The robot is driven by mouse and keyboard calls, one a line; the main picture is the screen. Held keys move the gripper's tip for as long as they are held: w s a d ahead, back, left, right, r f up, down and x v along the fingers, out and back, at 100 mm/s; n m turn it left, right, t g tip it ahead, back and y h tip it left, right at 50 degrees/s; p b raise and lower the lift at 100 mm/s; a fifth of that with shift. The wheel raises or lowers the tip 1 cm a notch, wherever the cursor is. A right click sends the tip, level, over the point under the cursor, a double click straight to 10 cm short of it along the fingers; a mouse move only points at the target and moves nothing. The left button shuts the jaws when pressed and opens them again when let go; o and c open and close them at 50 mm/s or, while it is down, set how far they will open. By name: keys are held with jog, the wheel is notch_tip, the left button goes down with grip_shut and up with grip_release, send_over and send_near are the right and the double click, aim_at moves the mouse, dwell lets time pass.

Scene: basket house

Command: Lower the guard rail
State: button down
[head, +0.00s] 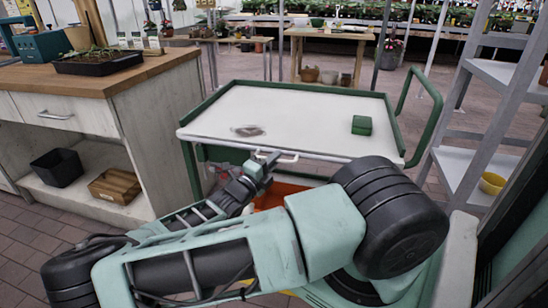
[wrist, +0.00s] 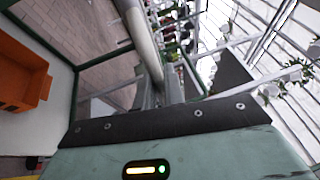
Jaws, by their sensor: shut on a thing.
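A cart with a white top (head: 300,110) and green rim stands ahead of me. Its guard rail (head: 345,158) is the pale bar along the near edge, with a small pale handle (head: 290,158) on its front. My gripper (head: 265,161) is at this handle and shut on the guard rail. In the wrist view the pale guard rail (wrist: 143,38) runs down to my gripper (wrist: 168,92). The exact contact is small and partly hidden by my dark wrist plate. The rail's hinge and its exact tilt cannot be made out.
A green box (head: 362,125) and a flat brownish item (head: 248,130) lie on the cart top. An orange crate (wrist: 20,75) sits on the cart's lower shelf. A wooden-topped cabinet (head: 130,95) stands left, and grey shelving (head: 480,130) right.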

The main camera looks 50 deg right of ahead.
jog(key=c, duration=1.5)
grip_release()
jog(key=shift+f, duration=0.4)
jog(key=shift+r, duration=0.1)
jog(key=shift+a, duration=0.15)
jog(key=a+f, duration=0.3)
jog(key=a, duration=1.4)
